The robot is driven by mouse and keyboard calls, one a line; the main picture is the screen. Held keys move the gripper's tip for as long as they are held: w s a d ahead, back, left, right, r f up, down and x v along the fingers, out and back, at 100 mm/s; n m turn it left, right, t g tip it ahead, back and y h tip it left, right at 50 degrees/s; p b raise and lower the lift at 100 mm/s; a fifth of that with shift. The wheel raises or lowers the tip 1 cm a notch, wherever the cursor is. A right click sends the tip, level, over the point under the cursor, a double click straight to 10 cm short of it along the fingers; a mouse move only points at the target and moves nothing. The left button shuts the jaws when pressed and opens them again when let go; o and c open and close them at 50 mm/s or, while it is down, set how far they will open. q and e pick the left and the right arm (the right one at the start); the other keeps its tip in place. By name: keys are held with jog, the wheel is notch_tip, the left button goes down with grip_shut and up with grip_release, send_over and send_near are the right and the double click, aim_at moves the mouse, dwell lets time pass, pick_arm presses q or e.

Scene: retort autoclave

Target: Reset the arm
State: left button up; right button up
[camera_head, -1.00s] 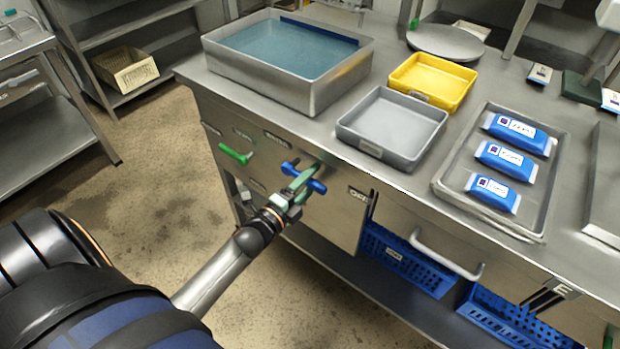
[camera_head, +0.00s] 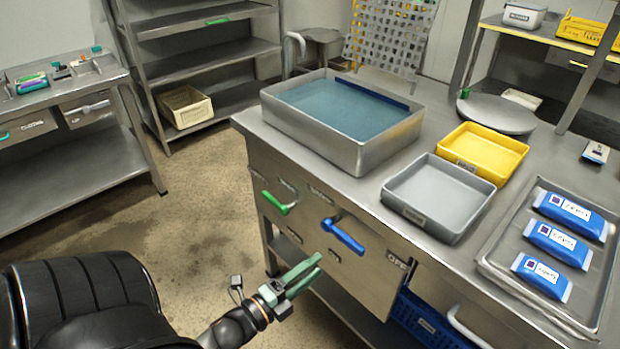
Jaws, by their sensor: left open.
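My left gripper (camera_head: 300,278) is at the lower middle of the head view, in front of the cabinet front (camera_head: 325,235). Its green fingers are apart with nothing between them. It is below and to the left of a blue valve handle (camera_head: 343,236) on the cabinet front, and appears apart from it. The blue handle slants down to the right. A green handle (camera_head: 280,203) sits on the same front, further left. My right gripper is not in view.
On the counter stand a water-filled metal basin (camera_head: 345,118), a grey tray (camera_head: 438,195), a yellow tray (camera_head: 483,152) and a metal tray (camera_head: 590,318) with blue pouches (camera_head: 575,215). A shelf rack (camera_head: 205,55) stands behind. The floor (camera_head: 200,190) left of the cabinet is clear.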

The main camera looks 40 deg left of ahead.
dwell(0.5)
pick_arm(q)
jog(key=s+d+n+g+p, duration=0.4)
jog(key=d+n+p, duration=0.2)
jog(key=d+n, duration=0.1)
jog(key=s+d+f+n+g+p, duration=0.1)
jog(key=s+d+n+g+p, duration=0.3)
jog(key=d+n, duration=0.3)
jog(key=n+g+p, duration=0.1)
jog(key=n, duration=0.1)
jog(key=shift+s+f+n+h+p, duration=0.25)
jog(key=shift+n+h+p, duration=0.1)
jog(key=shift+n+h, duration=0.05)
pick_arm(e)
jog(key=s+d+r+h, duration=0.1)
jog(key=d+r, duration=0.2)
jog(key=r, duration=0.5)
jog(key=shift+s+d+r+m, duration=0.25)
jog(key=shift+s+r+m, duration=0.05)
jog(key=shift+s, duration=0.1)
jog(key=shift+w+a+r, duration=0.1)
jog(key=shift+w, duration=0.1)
